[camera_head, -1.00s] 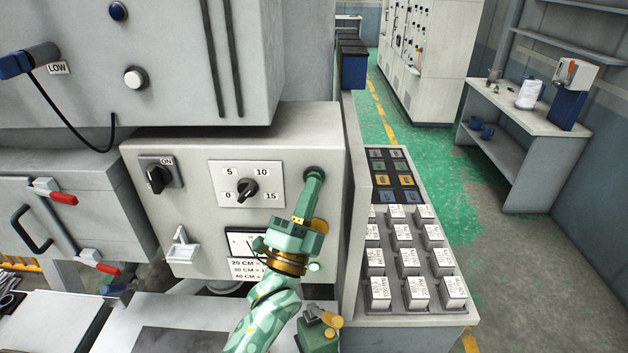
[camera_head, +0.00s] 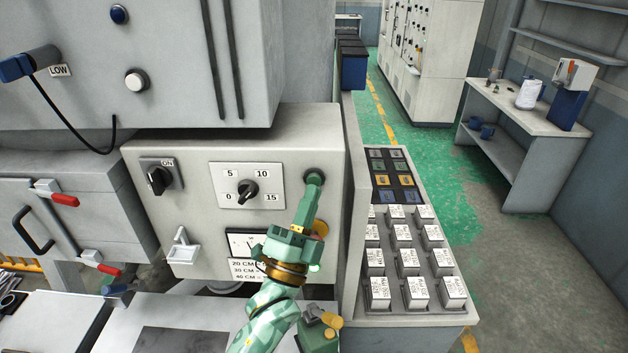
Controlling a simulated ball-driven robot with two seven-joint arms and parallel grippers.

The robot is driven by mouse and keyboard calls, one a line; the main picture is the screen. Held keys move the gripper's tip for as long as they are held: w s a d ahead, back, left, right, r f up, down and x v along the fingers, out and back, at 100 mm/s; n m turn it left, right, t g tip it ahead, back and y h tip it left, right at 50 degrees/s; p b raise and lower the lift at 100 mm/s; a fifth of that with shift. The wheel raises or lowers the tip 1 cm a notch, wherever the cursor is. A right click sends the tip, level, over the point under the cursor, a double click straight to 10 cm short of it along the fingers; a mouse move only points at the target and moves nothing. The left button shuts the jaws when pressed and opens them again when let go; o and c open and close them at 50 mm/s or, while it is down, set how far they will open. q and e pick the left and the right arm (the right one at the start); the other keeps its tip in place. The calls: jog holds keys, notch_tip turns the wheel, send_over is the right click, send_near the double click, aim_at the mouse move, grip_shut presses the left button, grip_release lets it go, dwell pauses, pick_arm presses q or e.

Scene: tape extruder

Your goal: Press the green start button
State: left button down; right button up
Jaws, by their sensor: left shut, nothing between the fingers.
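My left gripper (camera_head: 312,184) reaches up in front of the pale control box (camera_head: 213,150), its fingers closed together and empty. Its tip is at a round dark-rimmed button (camera_head: 315,171) at the upper right of the box face. The tip covers most of that button, so I cannot make out its colour or whether it is pressed in. Below it, a yellow-orange round part (camera_head: 321,229) shows partly behind the gripper. My right gripper is not recognisable in view.
The box also carries an ON switch (camera_head: 158,178), a 0 to 15 dial (camera_head: 247,189) and a partly covered gauge (camera_head: 240,243). To the right, a rack (camera_head: 392,309) holds several white-labelled blocks. A workbench (camera_head: 540,122) stands farther right, beyond clear floor.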

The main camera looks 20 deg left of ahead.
pick_arm(q)
jog(key=shift+s, duration=0.1)
jog(key=shift+s+d+p, duration=0.2)
jog(key=shift+s+d, duration=0.05)
jog(key=shift+s, duration=0.5)
jog(key=shift+s+d+p, duration=0.15)
jog(key=shift+s+d, duration=0.05)
jog(key=shift+s, duration=0.6)
jog(key=shift+s+d+p, duration=0.2)
jog(key=shift+s+d, duration=0.05)
jog(key=shift+s, duration=0.5)
jog(key=shift+f, duration=0.15)
